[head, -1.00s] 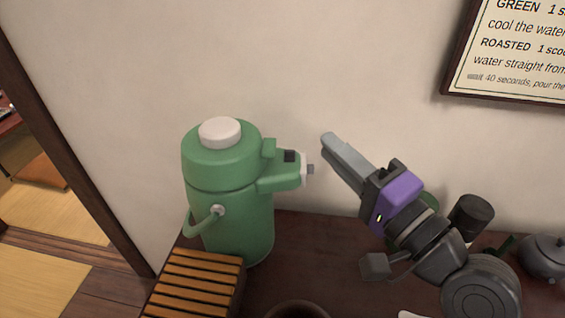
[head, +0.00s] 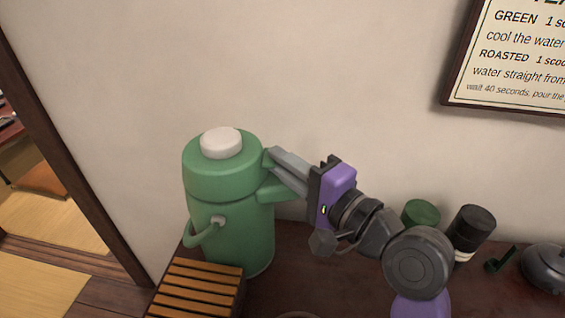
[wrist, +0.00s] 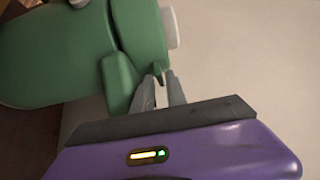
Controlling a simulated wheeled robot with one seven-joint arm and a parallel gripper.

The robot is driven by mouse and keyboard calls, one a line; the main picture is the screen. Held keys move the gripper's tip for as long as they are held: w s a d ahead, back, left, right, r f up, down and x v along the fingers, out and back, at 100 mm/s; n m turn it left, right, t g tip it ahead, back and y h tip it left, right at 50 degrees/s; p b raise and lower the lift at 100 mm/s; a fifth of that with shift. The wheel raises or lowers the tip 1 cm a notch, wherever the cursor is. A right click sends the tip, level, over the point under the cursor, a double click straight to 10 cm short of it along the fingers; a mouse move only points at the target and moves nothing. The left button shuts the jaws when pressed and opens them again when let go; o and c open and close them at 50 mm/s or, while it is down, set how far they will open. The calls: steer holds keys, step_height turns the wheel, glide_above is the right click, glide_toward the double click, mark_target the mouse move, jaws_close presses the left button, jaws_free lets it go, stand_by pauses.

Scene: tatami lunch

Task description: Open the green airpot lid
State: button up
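The green airpot (head: 235,235) stands upright against the wall, and its body also shows in the wrist view (wrist: 50,60). Its lid (head: 205,180) sits down on the body, with a white button (head: 221,142) on top. In the wrist view the lid (wrist: 140,30) and button (wrist: 171,28) are near the top. The tab is mostly hidden, and contact is unclear.
A slatted wooden rack (head: 200,290) lies in front of the airpot. A green canister (head: 420,213), a dark canister (head: 471,225) and a dark teapot (head: 548,265) stand to the right. The wall (head: 350,80) is close behind.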

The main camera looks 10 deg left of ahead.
steer(key=shift+c, duration=0.3)
jaws_close()
stand_by(1.2)
